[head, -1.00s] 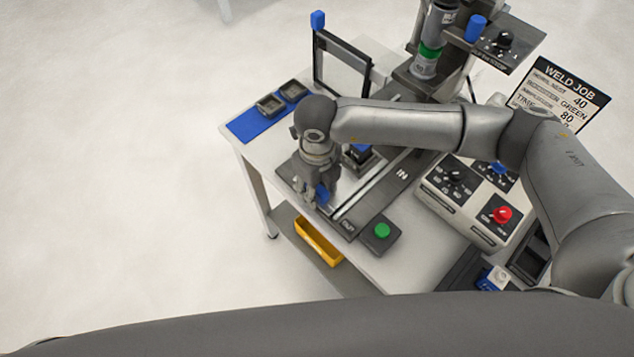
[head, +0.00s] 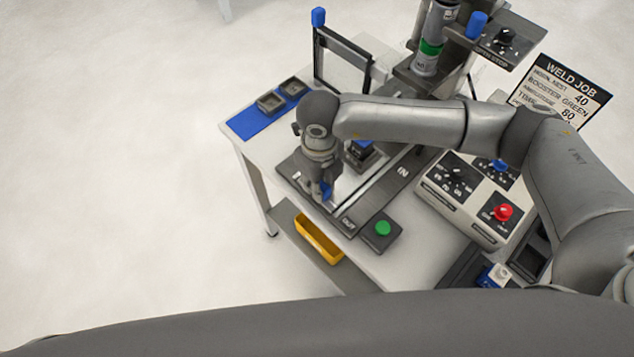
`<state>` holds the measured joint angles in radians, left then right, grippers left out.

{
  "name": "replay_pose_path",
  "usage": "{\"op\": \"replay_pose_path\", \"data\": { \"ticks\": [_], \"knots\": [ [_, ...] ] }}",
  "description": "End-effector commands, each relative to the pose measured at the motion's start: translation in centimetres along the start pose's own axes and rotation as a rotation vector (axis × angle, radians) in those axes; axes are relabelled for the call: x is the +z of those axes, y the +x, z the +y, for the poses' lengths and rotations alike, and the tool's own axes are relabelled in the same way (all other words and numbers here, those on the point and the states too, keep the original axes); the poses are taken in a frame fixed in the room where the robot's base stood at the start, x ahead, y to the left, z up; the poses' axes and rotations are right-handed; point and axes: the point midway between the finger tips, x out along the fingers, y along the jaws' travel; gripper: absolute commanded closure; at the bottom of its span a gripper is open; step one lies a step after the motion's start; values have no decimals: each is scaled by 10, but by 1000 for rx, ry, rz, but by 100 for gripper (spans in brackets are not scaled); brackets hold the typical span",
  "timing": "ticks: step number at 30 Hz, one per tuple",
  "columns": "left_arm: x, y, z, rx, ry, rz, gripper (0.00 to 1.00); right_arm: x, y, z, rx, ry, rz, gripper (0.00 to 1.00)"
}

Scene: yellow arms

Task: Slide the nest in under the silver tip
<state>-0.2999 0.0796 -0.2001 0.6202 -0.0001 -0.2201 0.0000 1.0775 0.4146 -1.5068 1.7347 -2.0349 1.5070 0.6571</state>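The dark nest (head: 361,161), with a blue part in it, sits on the slide (head: 372,192), partly hidden behind my forearm. The slide has an "IN" label toward the right and another label at its near end. My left gripper is out of view.
A green button (head: 382,228) sits right of the slide's near end. A control box with a red button (head: 502,212) is at the right. A framed clear guard (head: 341,62) stands behind. A blue mat (head: 249,123) bears two dark nests. A yellow bin (head: 318,240) is below.

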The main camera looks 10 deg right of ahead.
Motion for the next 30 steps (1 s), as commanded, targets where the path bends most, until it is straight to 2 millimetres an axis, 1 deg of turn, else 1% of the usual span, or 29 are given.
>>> {"op": "replay_pose_path", "data": {
  "ticks": [5, 8, 15, 21, 25, 30],
  "knots": [
    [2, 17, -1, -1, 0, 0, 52, 0, 3, -28, -8, 5, -1, 100],
    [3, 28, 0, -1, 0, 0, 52, 0, 4, -50, -9, 6, -1, 100],
    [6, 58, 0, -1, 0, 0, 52, 0, 4, -109, -9, 8, -2, 100],
    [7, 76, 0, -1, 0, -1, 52, 1, 2, -150, -7, 6, -3, 100],
    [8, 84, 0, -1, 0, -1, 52, 1, 1, -169, -7, 4, -3, 100],
    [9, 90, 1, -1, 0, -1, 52, 1, 0, -184, -5, 3, -2, 100]
  ]
}}
